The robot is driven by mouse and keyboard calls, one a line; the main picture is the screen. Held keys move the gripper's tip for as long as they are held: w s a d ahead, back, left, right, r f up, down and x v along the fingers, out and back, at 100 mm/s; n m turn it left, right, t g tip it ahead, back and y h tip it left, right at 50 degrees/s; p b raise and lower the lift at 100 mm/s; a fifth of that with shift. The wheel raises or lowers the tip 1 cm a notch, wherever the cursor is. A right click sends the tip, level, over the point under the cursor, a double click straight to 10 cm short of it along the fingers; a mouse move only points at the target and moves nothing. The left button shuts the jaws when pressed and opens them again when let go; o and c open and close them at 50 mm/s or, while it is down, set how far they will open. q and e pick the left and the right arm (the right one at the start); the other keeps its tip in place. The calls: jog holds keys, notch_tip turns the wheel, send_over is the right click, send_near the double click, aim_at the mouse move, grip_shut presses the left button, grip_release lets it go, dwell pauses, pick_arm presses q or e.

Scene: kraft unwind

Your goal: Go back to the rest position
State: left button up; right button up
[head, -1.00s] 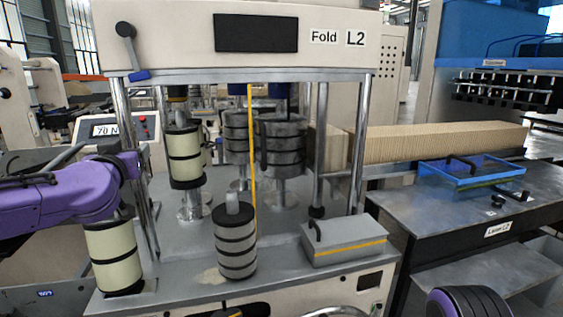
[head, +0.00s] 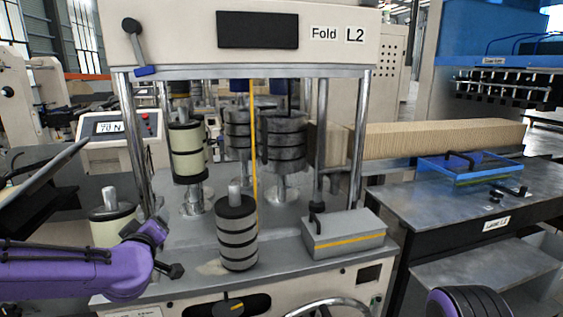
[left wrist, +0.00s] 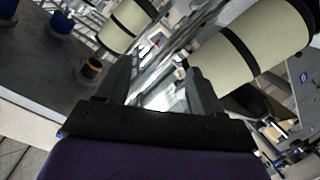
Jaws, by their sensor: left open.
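My left arm (head: 75,270) comes in from the left, low in the head view. My left gripper (head: 168,250) is at its end, in front of a cream roll with black bands (head: 104,232). The arm hides the lower part of that roll. In the left wrist view the gripper's two fingers (left wrist: 160,88) stand apart with nothing between them. A cream roll (left wrist: 250,48) shows beyond them at the upper right, and another (left wrist: 128,24) at the upper left.
The Fold L2 machine (head: 290,40) fills the middle. A grey banded roll (head: 237,235) and a grey box with a yellow stripe (head: 344,235) stand on its deck. A blue tray (head: 470,168) lies on the right table.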

pick_arm(q)
jog(key=s+d+f+g+b, duration=0.15)
jog(key=s+f, duration=0.25)
jog(key=f, duration=0.6)
jog(key=s+f+g+h, duration=0.15)
jog(key=s+f, duration=0.35)
jog(key=f, duration=0.5)
jog(key=s+f+g+y+b, duration=0.15)
jog(key=s+f, duration=0.25)
jog(key=f, duration=0.6)
jog(key=s+f+m+g+b, duration=0.1)
jog(key=s+f+g, duration=0.2)
jog(key=s+f, duration=0.6)
jog(key=s+a+f+m+g+h+b, duration=0.1)
jog(key=s+f+g, duration=0.3)
jog(key=s+f, duration=0.6)
jog(key=s+m, duration=0.1)
jog(key=s, duration=0.7)
jog(key=shift+b, duration=0.35)
jog(key=shift+w+f+g, duration=0.1)
jog(key=shift+g, duration=0.15)
